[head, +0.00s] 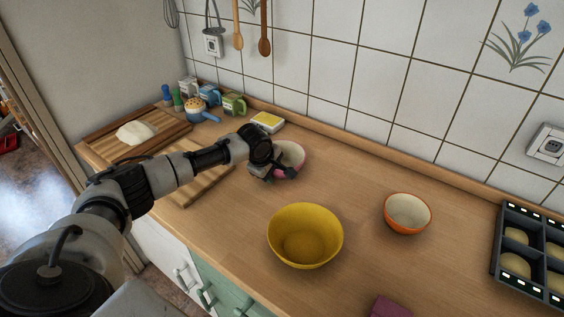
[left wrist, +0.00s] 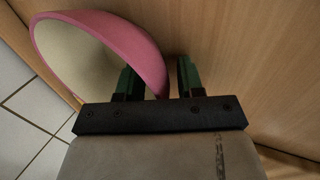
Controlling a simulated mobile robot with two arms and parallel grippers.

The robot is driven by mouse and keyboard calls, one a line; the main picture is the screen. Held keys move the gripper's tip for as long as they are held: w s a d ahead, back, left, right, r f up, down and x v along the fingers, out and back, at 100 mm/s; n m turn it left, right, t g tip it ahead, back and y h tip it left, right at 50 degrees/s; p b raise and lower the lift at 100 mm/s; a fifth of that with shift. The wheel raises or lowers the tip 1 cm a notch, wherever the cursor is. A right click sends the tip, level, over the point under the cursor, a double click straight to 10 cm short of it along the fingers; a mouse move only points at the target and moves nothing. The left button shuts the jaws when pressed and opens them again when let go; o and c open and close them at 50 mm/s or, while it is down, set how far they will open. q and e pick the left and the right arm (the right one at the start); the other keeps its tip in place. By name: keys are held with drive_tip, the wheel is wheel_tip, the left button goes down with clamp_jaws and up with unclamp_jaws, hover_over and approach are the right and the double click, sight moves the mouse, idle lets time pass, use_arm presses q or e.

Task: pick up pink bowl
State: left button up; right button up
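The pink bowl (head: 290,156) stands on the wooden counter near the wall, partly hidden behind my left gripper in the head view. In the left wrist view the bowl (left wrist: 140,47) shows its pink outer side and cream inside. My left gripper (head: 275,174) is at the bowl's near side. In the left wrist view its two green-and-black fingers (left wrist: 160,80) are apart. One finger overlaps the bowl, and the bowl's pink edge shows in the gap between them. I cannot tell whether either finger touches it. My right gripper is not in view.
A yellow bowl (head: 305,236) and an orange bowl (head: 407,213) stand to the right on the counter (head: 350,190). A dark muffin tray (head: 497,262) is at the far right. Cutting boards (head: 200,190), mugs (head: 233,104) and a yellow-and-white box (head: 267,122) are at left and back. The tiled wall is close behind.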

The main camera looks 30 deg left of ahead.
use_arm(q)
clamp_jaws()
drive_tip(key=shift+r, duration=0.15)
drive_tip(key=shift+r, duration=0.55)
wheel_tip(320, 180, up, 3)
drive_tip(key=shift+f+b, duration=0.1)
drive_tip(key=shift+b, duration=0.45)
drive_tip(key=s+d+r+b, duration=0.1)
drive_tip(key=s+d+r, duration=0.5)
drive_tip(key=d, duration=0.3)
drive_tip(key=shift+s+d+r, duration=0.3)
drive_tip(key=shift+d+r, duration=0.05)
drive_tip(key=shift+r, duration=0.15)
